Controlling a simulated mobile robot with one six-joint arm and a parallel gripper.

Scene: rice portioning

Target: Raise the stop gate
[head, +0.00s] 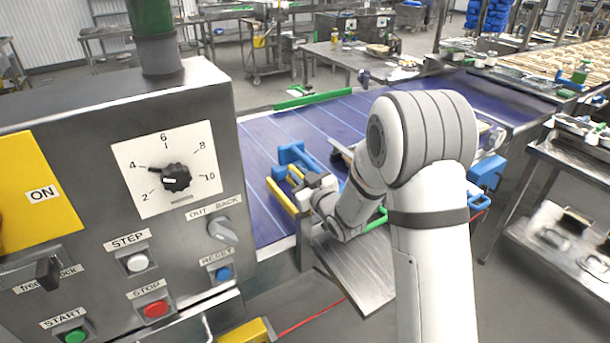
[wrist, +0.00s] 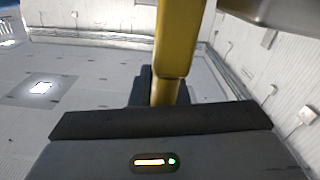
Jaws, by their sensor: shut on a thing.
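A yellow bar (head: 282,198), which looks like part of the stop gate, lies over the blue conveyor belt near its front edge in the head view. A blue bracket (head: 291,154) is just beyond it. My gripper (head: 303,186) reaches in from the right and is shut on the yellow bar. In the wrist view the yellow bar (wrist: 177,42) rises from behind the dark gripper body (wrist: 160,125). The fingertips and the exact contact are mostly hidden. How far the gate is lifted cannot be told.
A control box (head: 105,180) with a dial, switches and buttons fills the left. The purple-blue belt (head: 262,150) runs behind the gripper. A steel plate (head: 350,265) slopes below my arm. A blue block (head: 487,172) is at the right, near a steel side table (head: 575,165).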

